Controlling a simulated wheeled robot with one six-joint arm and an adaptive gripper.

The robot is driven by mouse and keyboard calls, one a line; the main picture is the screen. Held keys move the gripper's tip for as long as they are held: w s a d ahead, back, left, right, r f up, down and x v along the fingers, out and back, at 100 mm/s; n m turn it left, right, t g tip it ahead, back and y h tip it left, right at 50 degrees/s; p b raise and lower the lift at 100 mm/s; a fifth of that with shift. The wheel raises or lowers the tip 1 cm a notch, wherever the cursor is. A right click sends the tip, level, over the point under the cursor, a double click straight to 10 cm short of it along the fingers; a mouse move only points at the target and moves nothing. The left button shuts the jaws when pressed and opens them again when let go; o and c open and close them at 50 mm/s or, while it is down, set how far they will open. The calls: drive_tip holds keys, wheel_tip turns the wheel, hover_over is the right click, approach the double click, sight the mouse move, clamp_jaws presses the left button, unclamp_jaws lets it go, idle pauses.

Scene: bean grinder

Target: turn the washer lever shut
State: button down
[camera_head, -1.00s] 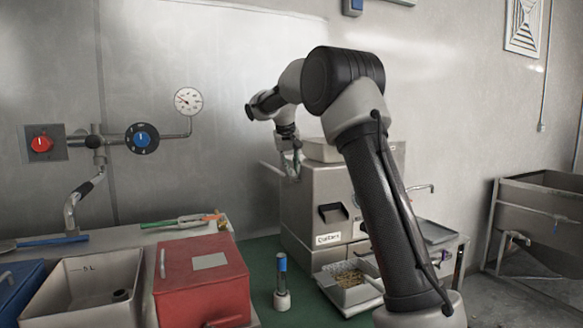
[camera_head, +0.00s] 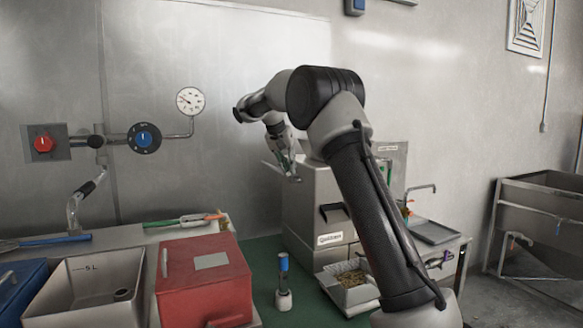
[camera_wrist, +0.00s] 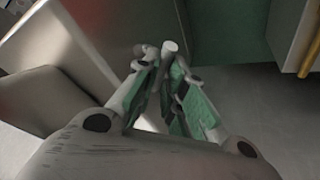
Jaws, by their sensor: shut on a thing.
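My gripper (camera_head: 291,172) is at the upper left side of the grey metal machine (camera_head: 315,212). In the wrist view my gripper (camera_wrist: 166,70) has its green-padded fingers closed in around a light grey rod with a round end (camera_wrist: 171,47), which looks like the washer lever. The fingers hide most of the rod, and I cannot tell how far it is turned. In the head view the lever is too small to tell apart from the fingers. My arm hides the right part of the machine.
A red box (camera_head: 204,276) and a grey bin (camera_head: 88,290) stand at the left front. A blue-topped cylinder (camera_head: 283,282) stands on the green surface before the machine. A tray of beans (camera_head: 348,284) is near my arm. Wall valves and a gauge (camera_head: 190,101) are behind.

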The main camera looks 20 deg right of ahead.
drive_tip(key=m, duration=0.1)
drive_tip(key=w+m+g, duration=0.1)
drive_tip(key=m, duration=0.1)
drive_tip(key=shift+w+a+m+h, duration=0.1)
drive_tip(key=shift+a+m+h, duration=0.2)
drive_tip(key=shift+a, duration=0.1)
drive_tip(key=shift+w+a+m+g, duration=0.1)
drive_tip(key=shift+w+m+g, duration=0.3)
drive_tip(key=shift+m, duration=0.5)
drive_tip(key=shift+w+a+m+g, duration=0.1)
drive_tip(key=shift+w+m+g, duration=0.1)
drive_tip(key=shift+m+g, duration=0.55)
drive_tip(key=shift+m, duration=0.35)
drive_tip(key=c, duration=1.8)
unclamp_jaws()
drive_tip(key=shift+o, duration=0.2)
